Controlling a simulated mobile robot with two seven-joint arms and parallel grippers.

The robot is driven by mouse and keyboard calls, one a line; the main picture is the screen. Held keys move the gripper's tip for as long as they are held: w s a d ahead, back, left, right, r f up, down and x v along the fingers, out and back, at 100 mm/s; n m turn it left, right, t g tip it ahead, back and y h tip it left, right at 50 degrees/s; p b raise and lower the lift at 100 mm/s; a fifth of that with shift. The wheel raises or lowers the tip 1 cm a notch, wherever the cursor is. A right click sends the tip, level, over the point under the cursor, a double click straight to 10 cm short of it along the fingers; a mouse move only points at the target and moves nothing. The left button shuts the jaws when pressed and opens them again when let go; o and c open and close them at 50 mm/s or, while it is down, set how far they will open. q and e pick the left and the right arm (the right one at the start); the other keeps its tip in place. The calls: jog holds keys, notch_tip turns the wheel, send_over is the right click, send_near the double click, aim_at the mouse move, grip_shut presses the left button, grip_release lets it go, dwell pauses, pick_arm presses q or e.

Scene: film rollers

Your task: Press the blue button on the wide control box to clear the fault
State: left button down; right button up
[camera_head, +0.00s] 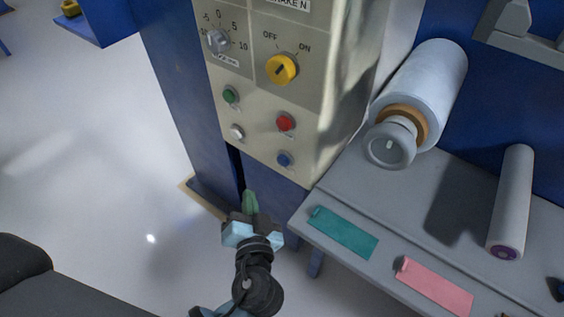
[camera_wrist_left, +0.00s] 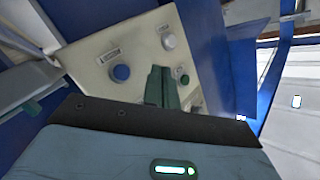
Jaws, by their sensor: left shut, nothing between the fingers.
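The beige control box (camera_head: 262,108) stands on a blue machine column in the head view. Its blue button (camera_head: 284,158) sits at the lower right of its face, below the red button (camera_head: 285,122). The blue button also shows in the left wrist view (camera_wrist_left: 121,72), to the left of the fingertips. My left gripper (camera_head: 250,202) is shut and empty, its green fingers together. In the head view its tips are below and left of the blue button, near the box's lower edge. The exact gap to the panel is hard to tell. My right gripper is not in view.
A green button (camera_head: 230,95), a white button (camera_head: 236,131) and a yellow ON/OFF knob (camera_head: 281,69) share the panel. To the right, a grey shelf (camera_head: 350,190) holds a teal piece (camera_head: 343,232) and a pink piece (camera_head: 436,286).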

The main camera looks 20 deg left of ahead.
aim_at(283, 161)
pick_arm(q)
jog(key=shift+w, duration=0.1)
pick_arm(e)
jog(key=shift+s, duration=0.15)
